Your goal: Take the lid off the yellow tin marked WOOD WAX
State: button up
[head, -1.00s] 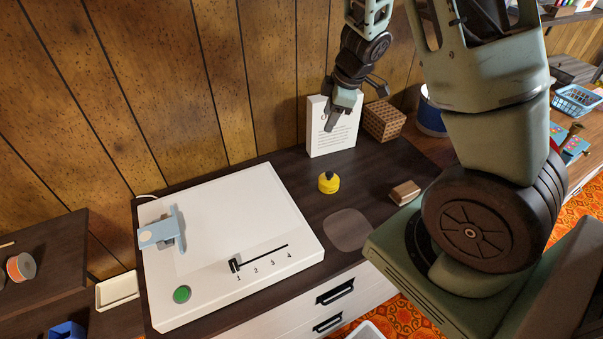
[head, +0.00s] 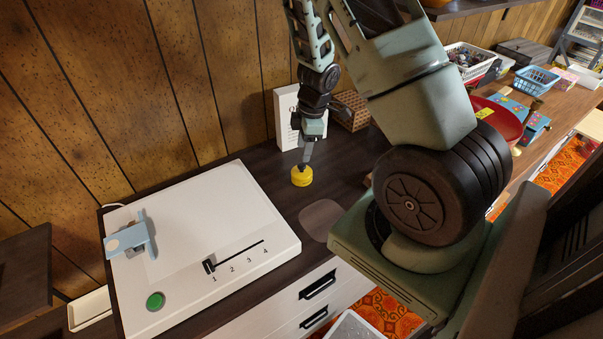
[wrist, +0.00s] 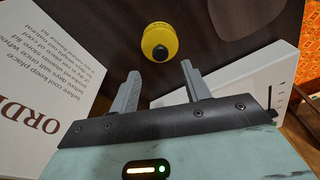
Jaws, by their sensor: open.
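The yellow tin (head: 302,178) stands on the dark wooden top, to the right of the white panel. The wrist view shows the tin (wrist: 160,42) from above, with a dark round knob on its lid. No lettering on it is readable. My gripper (head: 305,162) is above the tin in the head view and hides the knob there. In the wrist view my gripper (wrist: 158,80) has its two grey fingers spread apart, with nothing between them. The tin lies just beyond the fingertips, roughly centred between them.
The white panel (head: 240,205) with a slider, green button and blue clamp (head: 130,237) lies to the left. A white printed card (head: 287,118) stands close behind the tin, with a brown lattice block (head: 350,110) beside it. A flat round patch (head: 322,218) lies in front.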

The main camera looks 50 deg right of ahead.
aim_at(302, 165)
jog(key=f, duration=0.2)
jog(key=f+b, duration=0.1)
jog(key=f, duration=0.2)
jog(key=shift+w+a+f+b, duration=0.1)
jog(key=shift+a+f+b, duration=0.2)
jog(key=shift+b, duration=0.1)
jog(key=c, duration=1)
